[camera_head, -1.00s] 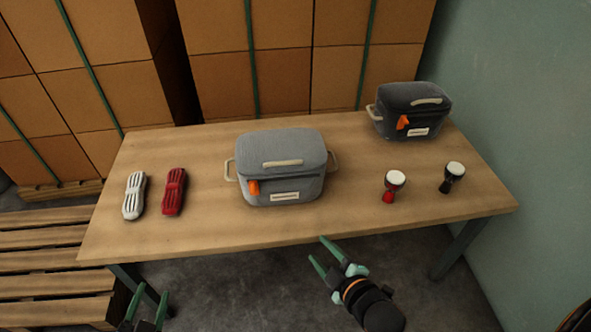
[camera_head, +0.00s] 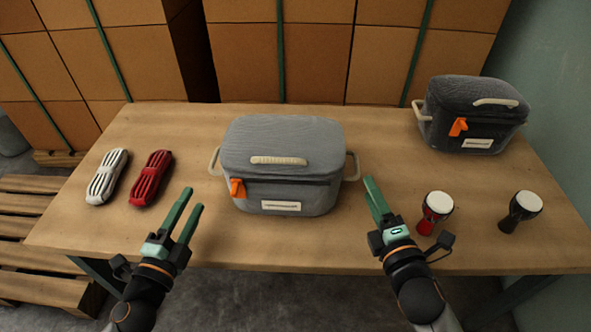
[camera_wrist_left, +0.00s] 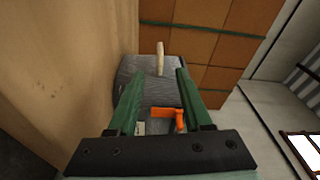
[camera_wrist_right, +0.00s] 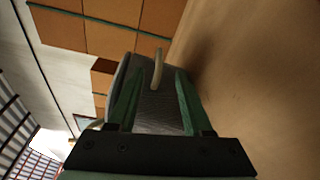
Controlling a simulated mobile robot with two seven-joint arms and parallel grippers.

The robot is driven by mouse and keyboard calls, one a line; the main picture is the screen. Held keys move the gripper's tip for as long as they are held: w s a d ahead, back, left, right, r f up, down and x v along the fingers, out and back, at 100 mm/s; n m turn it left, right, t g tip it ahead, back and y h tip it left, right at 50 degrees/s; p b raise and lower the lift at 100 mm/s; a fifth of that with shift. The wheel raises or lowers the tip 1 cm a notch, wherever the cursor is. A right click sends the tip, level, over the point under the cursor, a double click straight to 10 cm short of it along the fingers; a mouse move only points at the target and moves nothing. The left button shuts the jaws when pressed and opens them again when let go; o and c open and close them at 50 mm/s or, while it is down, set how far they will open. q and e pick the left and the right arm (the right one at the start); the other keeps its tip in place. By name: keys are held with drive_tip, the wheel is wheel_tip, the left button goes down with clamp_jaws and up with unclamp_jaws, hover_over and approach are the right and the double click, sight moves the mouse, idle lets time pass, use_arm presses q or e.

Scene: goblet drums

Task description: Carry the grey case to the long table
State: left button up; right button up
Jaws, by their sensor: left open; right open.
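The light grey case (camera_head: 283,165) stands upright on the wooden table (camera_head: 330,245), with a cream top handle, a cream loop on each side and an orange tag at its front left. My left gripper (camera_head: 190,211) is open and empty, left of the case and in front of its left loop. My right gripper (camera_head: 371,200) is open and empty, just right of the case near its right loop. Both are apart from the case. The case shows between the fingers in the left wrist view (camera_wrist_left: 158,92) and in the right wrist view (camera_wrist_right: 158,110).
A darker case (camera_head: 472,115) stands at the back right. White (camera_head: 107,177) and red (camera_head: 151,178) ribbed bundles lie at the left. Stacked boxes (camera_head: 310,50) stand behind the table.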

sight(353, 153)
idle(0.3)
use_arm(q)
drive_tip(key=x, duration=1.2)
drive_tip(key=shift+w+d, duration=0.1)
drive_tip(key=shift+w, duration=0.15)
use_arm(e)
drive_tip(key=w, duration=0.4)
drive_tip(key=w+a, duration=0.1)
drive_tip(key=w, duration=0.7)
drive_tip(key=shift+w+a+f, duration=0.15)
drive_tip(key=shift+w+f, duration=0.05)
drive_tip(key=shift+f, duration=0.05)
use_arm(q)
clamp_jaws()
use_arm(e)
clamp_jaws()
drive_tip(key=shift+f, duration=0.1)
use_arm(q)
drive_tip(key=shift+r, duration=0.1)
use_arm(e)
drive_tip(key=shift+f, duration=0.15)
use_arm(q)
drive_tip(key=shift+r, duration=0.15)
